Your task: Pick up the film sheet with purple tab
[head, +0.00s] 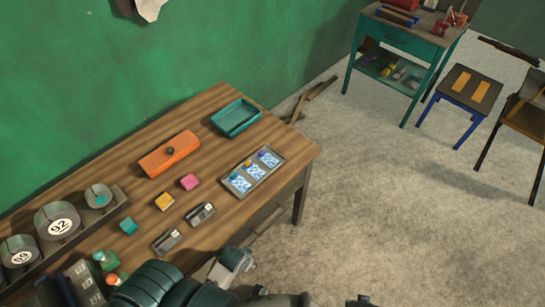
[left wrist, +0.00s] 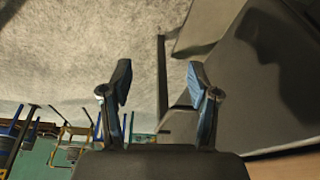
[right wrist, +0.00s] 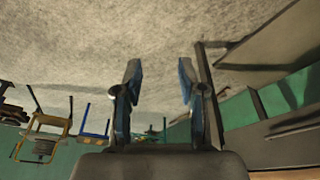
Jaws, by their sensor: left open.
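The film sheet with the purple tab (head: 270,160) is the farthest of three blue-and-white sheets in a shallow grey tray (head: 256,190) near the right end of the wooden table. The sheet beside it has a yellow tab (head: 248,163), and the nearest has a teal tab (head: 234,176). My left gripper (left wrist: 160,88) is open and empty in the left wrist view, with floor beyond its fingers. My right gripper (right wrist: 158,82) is also open and empty over floor in the right wrist view. Neither wrist view shows the sheets.
A teal tray (head: 236,118) and an orange box (head: 169,153) stand behind the sheets. Pink (head: 189,182), yellow (head: 165,201) and teal (head: 128,226) blocks lie to the left, with grey holders (head: 200,214) nearby. Numbered round containers (head: 57,220) stand at far left. A green bench (head: 405,50) is beyond.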

